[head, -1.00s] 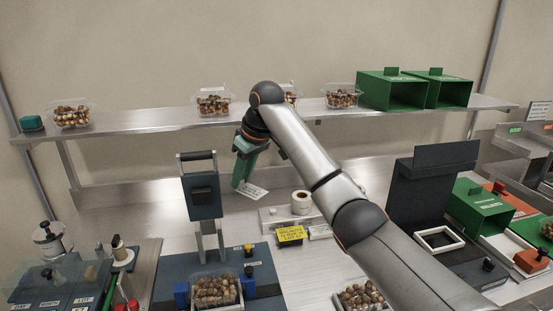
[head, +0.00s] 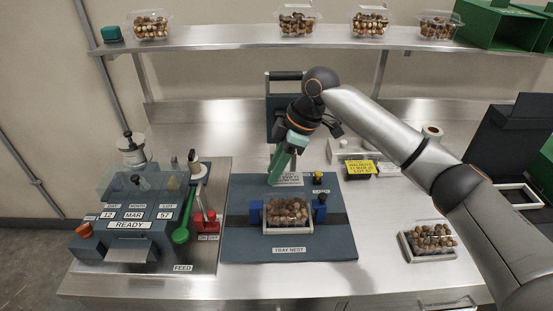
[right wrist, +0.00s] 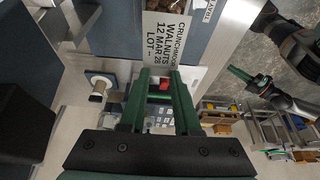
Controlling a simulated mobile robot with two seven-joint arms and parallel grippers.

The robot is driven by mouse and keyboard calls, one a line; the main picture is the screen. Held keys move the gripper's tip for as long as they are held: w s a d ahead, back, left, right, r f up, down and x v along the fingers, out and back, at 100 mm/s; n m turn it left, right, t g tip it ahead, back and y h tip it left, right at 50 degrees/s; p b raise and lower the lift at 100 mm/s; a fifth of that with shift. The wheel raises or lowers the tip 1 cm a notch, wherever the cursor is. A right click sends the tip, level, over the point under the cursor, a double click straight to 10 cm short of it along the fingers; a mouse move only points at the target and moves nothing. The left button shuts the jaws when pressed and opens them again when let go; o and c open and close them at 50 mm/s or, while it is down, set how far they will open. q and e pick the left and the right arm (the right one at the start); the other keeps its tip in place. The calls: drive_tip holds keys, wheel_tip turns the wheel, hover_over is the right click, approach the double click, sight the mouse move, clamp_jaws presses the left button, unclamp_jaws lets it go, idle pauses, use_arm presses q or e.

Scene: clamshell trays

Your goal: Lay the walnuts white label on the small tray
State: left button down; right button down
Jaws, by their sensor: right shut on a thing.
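The gripper holds the label just behind and above the nut-filled clear tray (head: 267,229) in the tray nest. In the head view the label appears clear of the nuts. A second nut-filled tray (head: 407,250) stands on the bench to the right. I cannot tell from size alone which tray is the small one. What looks like my left gripper (right wrist: 240,74) shows small in the right wrist view, its jaws unclear.
Blue posts (head: 256,211) flank the nest. A printer-like station (head: 130,225) reading "READY" stands left, with a green-handled tool (head: 181,235). Bench between nest and second tray is clear.

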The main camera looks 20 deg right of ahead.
drive_tip(key=shift+f, duration=1.45)
wheel_tip(320, 180, down, 2)
drive_tip(key=b, duration=0.2)
drive_tip(key=shift+f+b, duration=0.2)
drive_tip(key=shift+b, duration=0.2)
drive_tip(key=shift+f+p, duration=0.35)
drive_tip(key=shift+f, duration=0.1)
drive_tip(key=c, duration=0.5)
unclamp_jaws()
drive_tip(key=shift+c, duration=0.2)
wheel_tip(320, 180, up, 2)
drive_tip(key=shift+r+p, duration=0.2)
drive_tip(key=shift+p, duration=0.9)
drive_tip(key=shift+r, duration=2.3)
